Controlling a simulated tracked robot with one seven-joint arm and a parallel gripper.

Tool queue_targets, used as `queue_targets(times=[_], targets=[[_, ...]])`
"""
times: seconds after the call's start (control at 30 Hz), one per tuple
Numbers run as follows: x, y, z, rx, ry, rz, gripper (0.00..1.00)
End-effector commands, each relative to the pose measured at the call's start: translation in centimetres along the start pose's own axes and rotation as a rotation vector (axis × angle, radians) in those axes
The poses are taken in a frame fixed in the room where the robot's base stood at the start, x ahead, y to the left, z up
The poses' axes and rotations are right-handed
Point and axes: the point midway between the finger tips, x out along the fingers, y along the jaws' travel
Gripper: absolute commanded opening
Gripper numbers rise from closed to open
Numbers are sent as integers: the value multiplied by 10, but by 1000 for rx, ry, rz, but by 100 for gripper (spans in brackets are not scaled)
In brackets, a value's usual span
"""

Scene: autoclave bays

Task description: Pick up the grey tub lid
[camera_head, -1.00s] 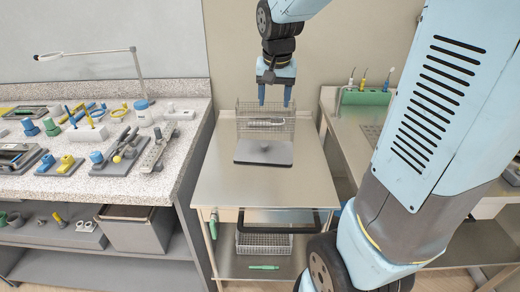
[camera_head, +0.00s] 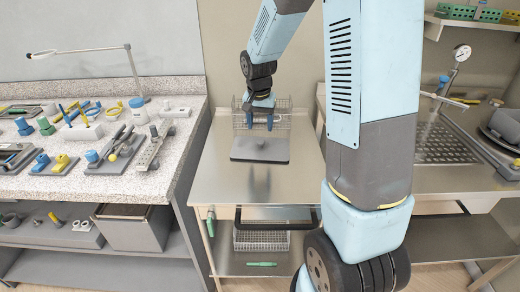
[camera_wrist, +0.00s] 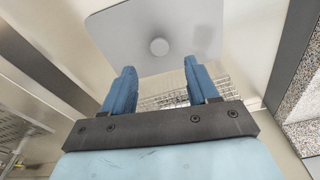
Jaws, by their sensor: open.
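The grey tub lid (camera_head: 260,155) is a flat, rounded rectangular plate with a small round knob in its middle. It lies flat on the steel trolley top, in front of a wire basket. In the wrist view the lid (camera_wrist: 125,40) fills the upper middle, its knob between and beyond the fingertips. My gripper (camera_head: 260,124) is open and empty, its two blue fingers pointing down at the lid's far side. The fingers also show in the wrist view (camera_wrist: 159,70), apart from the knob. The gap between fingertips and lid is hard to judge.
The wire basket (camera_head: 284,117) stands behind the lid, close to my gripper. A speckled bench (camera_head: 60,185) with several tools and fittings is at left. A perforated steel drainer (camera_head: 440,146) is at right. The trolley top (camera_head: 225,185) in front of the lid is clear.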

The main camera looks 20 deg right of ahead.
Motion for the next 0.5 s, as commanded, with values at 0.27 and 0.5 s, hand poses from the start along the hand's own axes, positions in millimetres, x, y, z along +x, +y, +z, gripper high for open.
queue_targets(times=[0.27,0.5], targets=[[20,0,0,0,-1,0,59],[49,0,1,-1,-3,1,59]])
